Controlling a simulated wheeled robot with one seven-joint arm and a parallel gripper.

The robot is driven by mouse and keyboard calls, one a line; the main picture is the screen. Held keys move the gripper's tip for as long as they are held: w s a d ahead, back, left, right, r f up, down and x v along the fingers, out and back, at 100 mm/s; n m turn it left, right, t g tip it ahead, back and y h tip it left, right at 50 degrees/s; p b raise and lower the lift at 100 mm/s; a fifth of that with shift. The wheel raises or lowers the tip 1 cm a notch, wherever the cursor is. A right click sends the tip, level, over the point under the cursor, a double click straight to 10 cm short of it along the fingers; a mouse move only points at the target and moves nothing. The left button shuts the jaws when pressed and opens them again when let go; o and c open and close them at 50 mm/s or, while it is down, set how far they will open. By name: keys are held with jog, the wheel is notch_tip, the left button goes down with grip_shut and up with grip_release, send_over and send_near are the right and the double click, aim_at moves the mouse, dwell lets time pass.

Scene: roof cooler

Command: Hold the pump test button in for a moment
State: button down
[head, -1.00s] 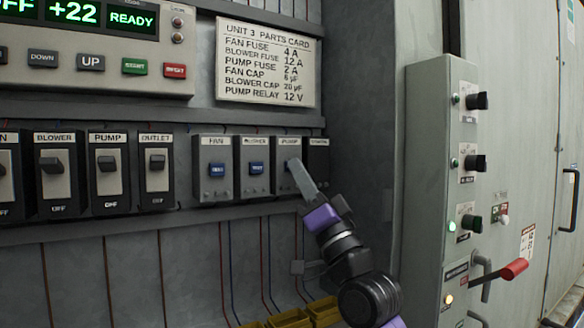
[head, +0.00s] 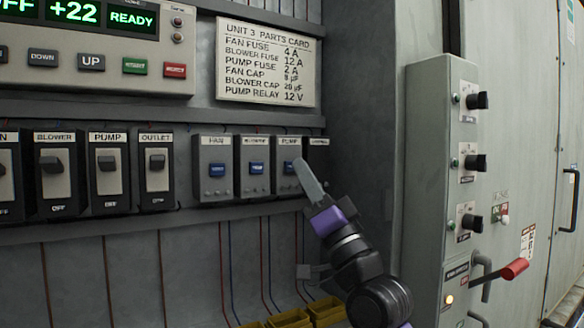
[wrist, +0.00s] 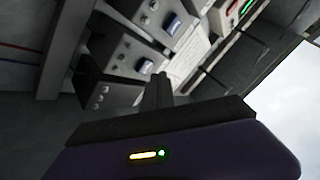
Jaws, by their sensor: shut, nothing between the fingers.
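The pump test button (head: 288,167) is a small blue button on the grey module labelled PUMP, third in the row of modules under the parts card in the head view. My gripper (head: 300,163) is shut and empty. Its fingertips are just right of the button, in front of the module's right edge, and the button is uncovered. They look slightly apart from the module, but the gap is hard to judge. In the wrist view my fingers (wrist: 160,88) point towards the modules, with a blue button, apparently the pump one (wrist: 145,67), beyond them.
FAN (head: 217,169) and BLOWER (head: 256,168) modules with like buttons sit left. A dark module (head: 318,150) sits right, partly behind my gripper. Breaker switches (head: 107,165) line the left. A grey control box (head: 440,150) with knobs and a red-handled lever (head: 514,269) stands right.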

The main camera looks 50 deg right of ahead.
jog(key=s, duration=0.2)
jog(key=s+a, duration=0.1)
jog(key=s, duration=0.1)
jog(key=shift+s+a, duration=0.15)
jog(key=shift+s, duration=0.25)
dwell(0.4)
